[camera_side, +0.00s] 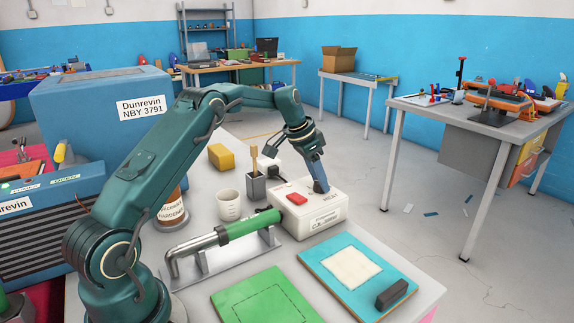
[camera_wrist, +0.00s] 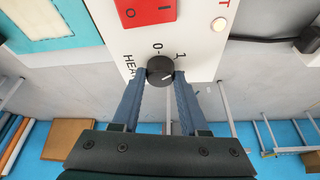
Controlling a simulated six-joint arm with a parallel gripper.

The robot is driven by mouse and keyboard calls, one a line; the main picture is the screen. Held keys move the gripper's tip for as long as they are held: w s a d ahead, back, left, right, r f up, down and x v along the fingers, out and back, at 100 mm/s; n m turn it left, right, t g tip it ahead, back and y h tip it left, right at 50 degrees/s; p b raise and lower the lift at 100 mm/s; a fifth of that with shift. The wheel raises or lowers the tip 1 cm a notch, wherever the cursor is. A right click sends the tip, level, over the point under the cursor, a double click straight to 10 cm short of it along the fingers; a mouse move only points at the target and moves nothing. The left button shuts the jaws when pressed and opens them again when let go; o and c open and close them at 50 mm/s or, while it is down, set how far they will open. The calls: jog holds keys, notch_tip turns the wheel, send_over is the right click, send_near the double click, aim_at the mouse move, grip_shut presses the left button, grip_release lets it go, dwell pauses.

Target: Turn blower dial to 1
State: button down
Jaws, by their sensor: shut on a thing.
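The blower is a white box (camera_side: 318,222) with a red switch (camera_side: 297,198) on top. In the wrist view its dial (camera_wrist: 160,67) is a dark round knob on the white panel, with "0" and "1" printed beside it. A small white mark shows on the knob, but I cannot tell which number it points at. My gripper (camera_side: 321,189) reaches down onto the box top, and its blue fingers hide the dial in the side view. In the wrist view my gripper (camera_wrist: 160,74) is shut on the dial, one finger on each side.
A green-handled tool (camera_side: 240,228) lies on a metal stand left of the box. A white beaker (camera_side: 229,205) and a brush holder (camera_side: 256,187) stand behind it. A blue board (camera_side: 340,285) and a green board (camera_side: 262,304) lie in front. The bench's right edge is close.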

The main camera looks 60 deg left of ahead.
jog(key=shift+m, duration=0.4)
jog(key=shift+c, duration=2.2)
grip_release()
jog(key=shift+v, duration=2.6)
jog(key=shift+a, duration=0.1)
